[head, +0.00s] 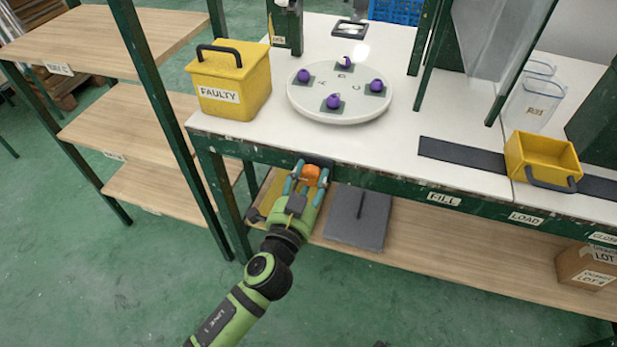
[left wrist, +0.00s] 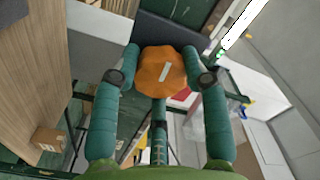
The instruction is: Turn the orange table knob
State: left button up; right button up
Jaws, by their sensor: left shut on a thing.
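The orange knob (head: 311,172) is on the front edge of the white-topped table, below the round turntable (head: 310,114). In the left wrist view the orange knob (left wrist: 161,72) is lobed and has a pale slanted mark on its face. My left gripper (head: 306,177) comes up from below and is shut on the knob. Several purple round things on dark square pads stand on the white turntable, which bears letters. My right gripper is not in view.
A yellow bin marked FAULTY (head: 232,102) stands left of the turntable. A yellow open bin (head: 541,159) sits on a dark strip at the right. A grey flat panel (head: 358,218) lies on the lower shelf, right of my gripper. Wooden shelves (head: 130,128) stand at the left.

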pick_arm(q)
jog(key=shift+m, duration=0.4)
jog(key=shift+a+f, duration=0.1)
jog(key=o, duration=1.2)
jog(key=shift+c, duration=0.2)
jog(key=v, duration=1.2)
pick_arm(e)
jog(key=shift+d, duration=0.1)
